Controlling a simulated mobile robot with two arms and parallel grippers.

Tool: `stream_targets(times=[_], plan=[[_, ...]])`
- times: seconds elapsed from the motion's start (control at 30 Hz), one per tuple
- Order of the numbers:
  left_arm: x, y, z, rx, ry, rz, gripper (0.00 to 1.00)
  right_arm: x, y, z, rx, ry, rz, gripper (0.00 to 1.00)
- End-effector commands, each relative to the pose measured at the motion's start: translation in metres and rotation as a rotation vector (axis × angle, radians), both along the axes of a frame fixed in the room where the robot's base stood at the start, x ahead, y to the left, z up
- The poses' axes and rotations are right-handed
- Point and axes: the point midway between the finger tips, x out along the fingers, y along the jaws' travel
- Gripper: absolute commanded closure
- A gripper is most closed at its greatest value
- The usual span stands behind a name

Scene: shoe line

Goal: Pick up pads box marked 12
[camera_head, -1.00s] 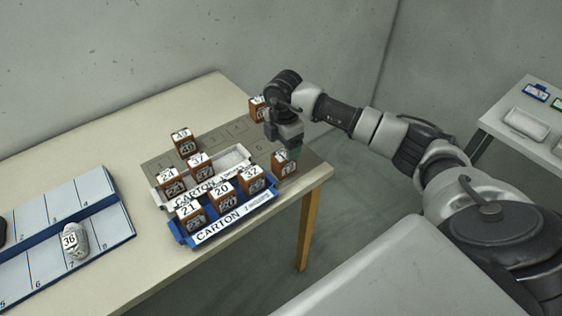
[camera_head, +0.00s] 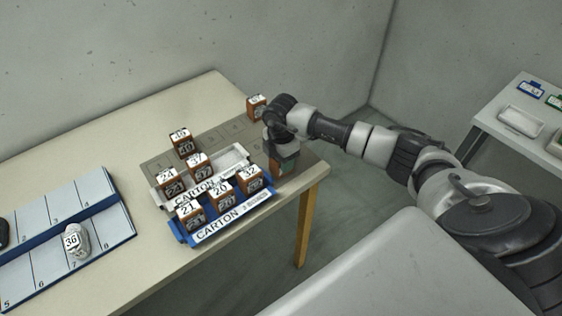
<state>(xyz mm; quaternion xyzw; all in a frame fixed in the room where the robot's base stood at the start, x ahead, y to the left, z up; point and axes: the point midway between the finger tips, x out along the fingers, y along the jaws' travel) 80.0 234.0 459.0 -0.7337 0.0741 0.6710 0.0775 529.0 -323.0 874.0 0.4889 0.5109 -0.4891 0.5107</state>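A brown box (camera_head: 278,171) with a white top stands near the right end of the table, right of the blue carton. My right gripper (camera_head: 283,157) points down over this box and covers its top and number. I cannot see whether the fingers are open or closed on it. No other visible box clearly reads 12. My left gripper is not in view.
A white carton (camera_head: 239,151) and a blue carton (camera_head: 268,192), close on the left, hold numbered brown boxes. Box 49 (camera_head: 183,151) and another box (camera_head: 257,112) stand on the grey numbered mat (camera_head: 215,134). A blue-edged board (camera_head: 95,190) with item 36 (camera_head: 77,247) lies at left.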

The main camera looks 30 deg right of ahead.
Motion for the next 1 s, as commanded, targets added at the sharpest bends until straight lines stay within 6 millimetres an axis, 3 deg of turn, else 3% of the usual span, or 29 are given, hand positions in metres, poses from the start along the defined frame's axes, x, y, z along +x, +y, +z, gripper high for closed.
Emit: stream_targets(times=[0.1, 0.43, 0.67, 1.0], plan=[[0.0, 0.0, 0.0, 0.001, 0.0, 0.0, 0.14, 0.0, 0.0, 0.0, 0.0, -0.001, 0.0, 0.76], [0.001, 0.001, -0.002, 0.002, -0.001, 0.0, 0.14, 0.001, 0.0, 0.006, 0.0, -0.003, 0.0, 0.76], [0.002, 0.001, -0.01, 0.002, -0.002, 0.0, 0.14, 0.001, 0.0, 0.037, -0.001, -0.007, 0.001, 0.76], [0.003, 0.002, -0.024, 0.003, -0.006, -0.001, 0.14, -0.067, -0.032, 0.082, -0.006, -0.001, 0.0, 0.76]])
